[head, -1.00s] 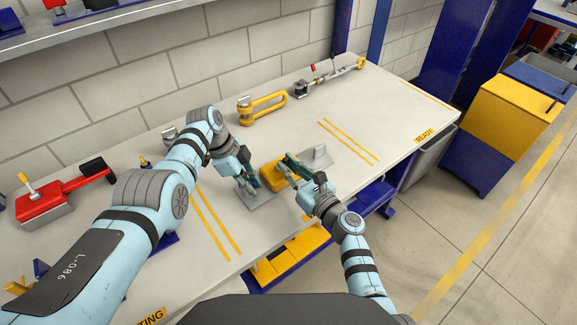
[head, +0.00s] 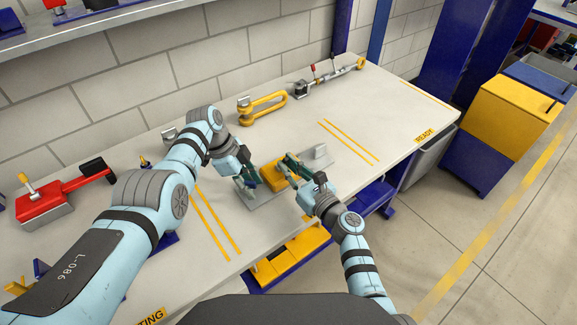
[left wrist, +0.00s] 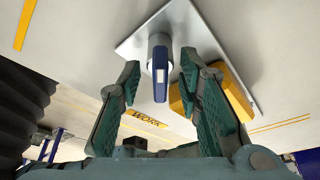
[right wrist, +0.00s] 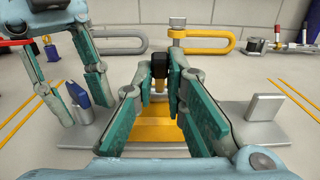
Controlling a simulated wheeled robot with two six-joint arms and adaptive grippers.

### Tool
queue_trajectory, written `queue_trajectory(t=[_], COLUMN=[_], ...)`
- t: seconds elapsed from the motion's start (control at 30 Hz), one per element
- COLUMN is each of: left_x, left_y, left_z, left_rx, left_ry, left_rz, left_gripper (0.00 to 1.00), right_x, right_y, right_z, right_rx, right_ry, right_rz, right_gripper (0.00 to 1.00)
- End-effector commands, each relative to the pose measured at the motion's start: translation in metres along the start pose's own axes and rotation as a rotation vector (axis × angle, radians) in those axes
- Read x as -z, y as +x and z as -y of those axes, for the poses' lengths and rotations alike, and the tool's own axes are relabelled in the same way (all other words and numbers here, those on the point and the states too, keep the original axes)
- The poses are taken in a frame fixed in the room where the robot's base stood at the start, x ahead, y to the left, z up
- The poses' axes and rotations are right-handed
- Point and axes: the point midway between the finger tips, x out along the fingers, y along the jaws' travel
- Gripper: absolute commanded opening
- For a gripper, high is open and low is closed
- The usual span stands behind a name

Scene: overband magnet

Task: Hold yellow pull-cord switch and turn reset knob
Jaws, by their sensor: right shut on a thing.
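The yellow pull-cord switch (head: 274,173) sits on a grey plate (head: 263,201) on the bench. In the right wrist view its yellow body (right wrist: 160,130) lies below my right gripper (right wrist: 161,68). The right fingers are shut on its narrow upper part with a black top (right wrist: 160,64); the right gripper is also in the head view (head: 291,163). The blue reset knob (left wrist: 160,73) stands on a round grey base beside the yellow body. My left gripper (left wrist: 160,78) is open, its fingers either side of the knob with gaps visible. In the head view the left gripper (head: 249,177) hides the knob.
A grey upright block (right wrist: 264,107) stands on the plate's other end. A yellow shackle (head: 263,107) and a metal rod tool (head: 330,78) lie at the back. A red tool (head: 62,192) lies at left. The bench right of the plate is clear.

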Motion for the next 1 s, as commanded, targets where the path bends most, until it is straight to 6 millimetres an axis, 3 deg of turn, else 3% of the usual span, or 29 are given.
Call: queue_trajectory(t=[0.17,0.4,0.53,0.83,0.9,1.0], left_x=[0.000,-0.001,-0.001,-0.001,0.000,0.017], left_y=[-0.019,-0.086,-0.111,-0.120,-0.119,-0.111], left_z=[0.002,0.000,0.000,-0.001,-0.001,-0.003], left_rx=[0.005,0.004,0.002,0.000,-0.001,-0.015], left_ry=[0.001,-0.001,0.000,0.000,0.001,0.027], left_rz=[-0.001,0.002,0.000,0.000,-0.001,-0.010], left_gripper=[0.32,0.32,0.32,0.32,0.28,0.28], right_x=[0.000,0.000,0.000,0.000,0.000,0.000], right_y=[0.000,0.000,0.000,0.000,0.000,0.000], right_z=[0.000,0.000,0.000,0.000,0.000,0.000], right_rx=[0.000,0.000,0.000,-0.001,-0.001,-0.001], right_ry=[0.001,0.001,0.001,0.001,0.001,0.001], right_rz=[0.000,0.000,0.000,0.000,0.000,0.000], right_gripper=[0.00,0.00,0.00,0.00,0.00,0.00])
